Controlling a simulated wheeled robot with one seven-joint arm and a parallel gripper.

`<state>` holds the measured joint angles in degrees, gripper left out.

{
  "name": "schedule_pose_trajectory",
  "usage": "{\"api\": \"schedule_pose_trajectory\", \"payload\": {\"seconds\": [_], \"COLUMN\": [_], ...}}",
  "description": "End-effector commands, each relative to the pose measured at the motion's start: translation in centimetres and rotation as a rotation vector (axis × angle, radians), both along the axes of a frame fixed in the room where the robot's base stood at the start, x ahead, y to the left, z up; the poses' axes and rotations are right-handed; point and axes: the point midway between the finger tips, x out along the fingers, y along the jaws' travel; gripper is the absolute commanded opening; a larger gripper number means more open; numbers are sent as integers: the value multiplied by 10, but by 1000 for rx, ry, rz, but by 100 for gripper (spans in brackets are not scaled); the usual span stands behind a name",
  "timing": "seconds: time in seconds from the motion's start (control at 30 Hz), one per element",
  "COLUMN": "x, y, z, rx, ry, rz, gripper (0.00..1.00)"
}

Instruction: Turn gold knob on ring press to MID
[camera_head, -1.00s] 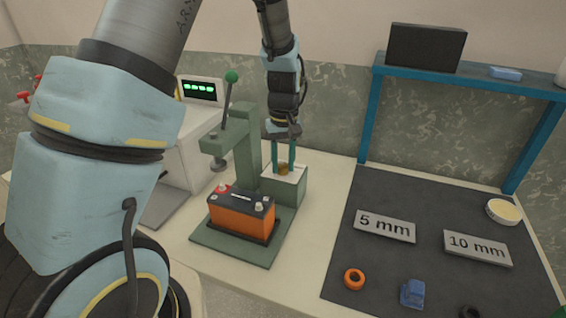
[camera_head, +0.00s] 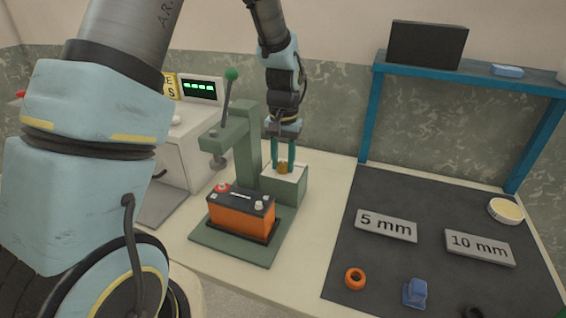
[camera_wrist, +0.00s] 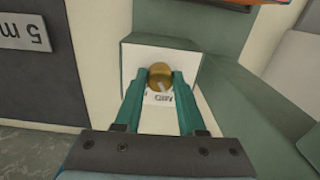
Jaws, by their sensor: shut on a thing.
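The gold knob (camera_wrist: 160,74) sits on the white-topped box of the ring press, with a pale pointer mark on its near side in the wrist view. Lettering on the white plate (camera_wrist: 160,112) shows below the knob, partly hidden between the fingers. My gripper (camera_head: 283,168) is shut on the knob, with its teal fingers on either side of it, pointing down. The green ring press (camera_head: 245,150) stands on its base with a lever topped by a green ball (camera_head: 231,74). An orange battery (camera_head: 240,214) sits on the press base.
A dark mat (camera_head: 345,245) to the right holds the 5 mm sign (camera_head: 386,225), the 10 mm sign (camera_head: 479,247), an orange ring (camera_head: 355,279) and a blue part (camera_head: 415,293). A blue shelf frame (camera_head: 470,72) stands behind. A white machine with a green display (camera_head: 199,89) stands left.

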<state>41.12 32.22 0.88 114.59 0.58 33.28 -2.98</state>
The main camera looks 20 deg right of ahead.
Motion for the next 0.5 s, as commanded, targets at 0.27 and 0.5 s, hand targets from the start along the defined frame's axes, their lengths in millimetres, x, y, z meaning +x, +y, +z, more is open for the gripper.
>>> {"api": "schedule_pose_trajectory", "payload": {"seconds": [0.27,0.5], "x": [1,1], "y": [0,0], "z": [1,1], "rx": [-2,-2], "ry": [-2,-3], "rz": [-164,-234], "gripper": [0,0]}}
